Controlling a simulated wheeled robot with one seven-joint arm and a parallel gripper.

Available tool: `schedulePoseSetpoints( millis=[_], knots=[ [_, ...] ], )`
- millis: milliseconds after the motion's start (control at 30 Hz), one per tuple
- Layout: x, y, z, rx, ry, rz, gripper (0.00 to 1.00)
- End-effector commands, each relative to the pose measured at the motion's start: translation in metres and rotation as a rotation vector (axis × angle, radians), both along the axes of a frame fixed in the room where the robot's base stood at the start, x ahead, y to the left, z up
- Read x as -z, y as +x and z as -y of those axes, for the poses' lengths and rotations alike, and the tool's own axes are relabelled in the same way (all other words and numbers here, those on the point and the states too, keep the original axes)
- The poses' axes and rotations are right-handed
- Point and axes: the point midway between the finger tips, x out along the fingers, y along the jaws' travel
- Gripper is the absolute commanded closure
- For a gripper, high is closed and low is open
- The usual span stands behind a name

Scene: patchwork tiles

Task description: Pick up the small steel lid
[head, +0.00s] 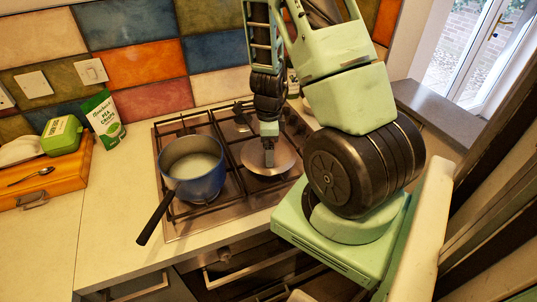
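The small steel lid (286,160) is a shallow round metal disc lying on the right side of the gas hob, over the burner grate. My gripper (268,158) points straight down over the middle of the lid, with its fingertips at or very near its centre. The fingers are seen edge-on and look narrow, so I cannot tell whether they are open or shut. Any knob on the lid is hidden behind them. I cannot tell whether the lid is touched or lifted.
A blue saucepan (193,167) stands on the hob (178,226) left of the lid, its black handle toward the front. A dark utensil (241,120) lies behind. A green packet (103,118), green box (62,136) and wooden box (45,190) stand left. Counter between is clear.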

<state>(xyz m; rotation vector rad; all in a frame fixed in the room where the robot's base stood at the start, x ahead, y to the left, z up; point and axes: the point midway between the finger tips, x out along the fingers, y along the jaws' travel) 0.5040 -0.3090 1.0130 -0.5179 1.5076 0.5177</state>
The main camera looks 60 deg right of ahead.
Motion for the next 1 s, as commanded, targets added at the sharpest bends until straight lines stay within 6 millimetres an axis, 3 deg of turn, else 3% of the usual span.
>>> schedulePoseSetpoints(
  millis=[200, 500, 567, 1000],
  knots=[
    [0.0003, 0.0002, 0.0000, 0.000, 0.000, 0.000, 0.00],
    [0.0008, 0.0001, -0.0002, -0.001, 0.001, -0.001, 0.83],
    [0.0011, -0.0002, -0.0004, -0.001, 0.001, -0.001, 0.95],
    [0.0013, -0.0025, -0.0027, -0.002, 0.007, -0.008, 0.97]
  ],
)
